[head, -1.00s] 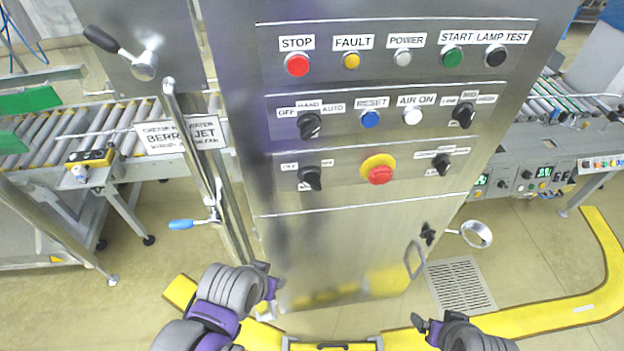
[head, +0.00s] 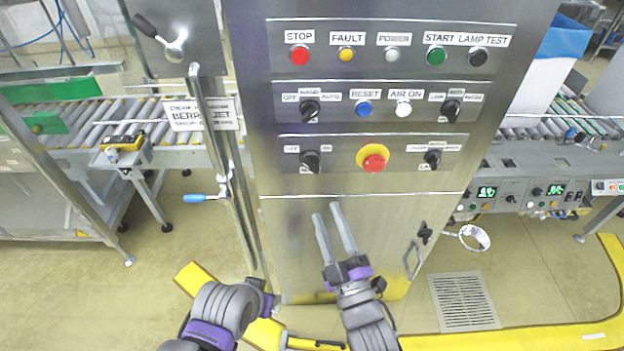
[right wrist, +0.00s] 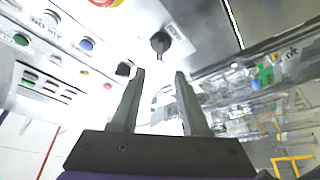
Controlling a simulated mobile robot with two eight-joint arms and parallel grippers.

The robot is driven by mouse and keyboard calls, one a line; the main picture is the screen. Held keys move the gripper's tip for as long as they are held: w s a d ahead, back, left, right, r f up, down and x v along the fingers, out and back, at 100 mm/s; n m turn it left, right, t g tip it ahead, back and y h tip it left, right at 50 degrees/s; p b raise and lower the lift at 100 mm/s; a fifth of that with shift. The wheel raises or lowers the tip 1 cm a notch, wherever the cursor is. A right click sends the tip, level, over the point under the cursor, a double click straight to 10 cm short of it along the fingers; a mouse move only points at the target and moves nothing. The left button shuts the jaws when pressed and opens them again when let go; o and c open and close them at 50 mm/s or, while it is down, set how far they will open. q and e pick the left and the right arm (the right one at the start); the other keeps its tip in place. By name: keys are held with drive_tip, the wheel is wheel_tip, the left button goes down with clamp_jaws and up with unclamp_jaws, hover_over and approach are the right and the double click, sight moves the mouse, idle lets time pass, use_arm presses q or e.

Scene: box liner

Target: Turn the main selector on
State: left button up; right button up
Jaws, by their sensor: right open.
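The control cabinet's lower row has a black selector knob (head: 311,160) at its left, between small labels; the right one seems to read ON, and the label below is partly covered and hard to read. Which way the knob points is too small to tell. My right gripper (head: 327,210) is open and empty, its two fingers pointing up in front of the door panel, below that knob. In the right wrist view the open fingers (right wrist: 160,74) show with a black knob (right wrist: 160,44) beyond them. My left gripper (head: 268,298) is low at the cabinet's left foot, its fingers not clear.
A red emergency button on a yellow ring (head: 373,158) sits right of the knob, with another black selector (head: 433,157) beyond it. A lever with a blue grip (head: 198,198) sticks out left of the cabinet. A door handle (head: 412,260) stands out at the lower right.

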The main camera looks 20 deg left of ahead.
sight(311, 169)
drive_tip(key=p+x, duration=0.1)
drive_tip(key=x, duration=0.9)
drive_tip(key=shift+w+a+p, duration=0.2)
drive_tip(key=shift+w+p, duration=0.1)
drive_tip(key=shift+p, duration=0.1)
use_arm(q)
drive_tip(key=shift+w+r, duration=0.3)
drive_tip(key=shift+r, duration=0.35)
drive_tip(key=shift+w+r, duration=0.3)
drive_tip(key=shift+r, duration=0.3)
use_arm(e)
clamp_jaws()
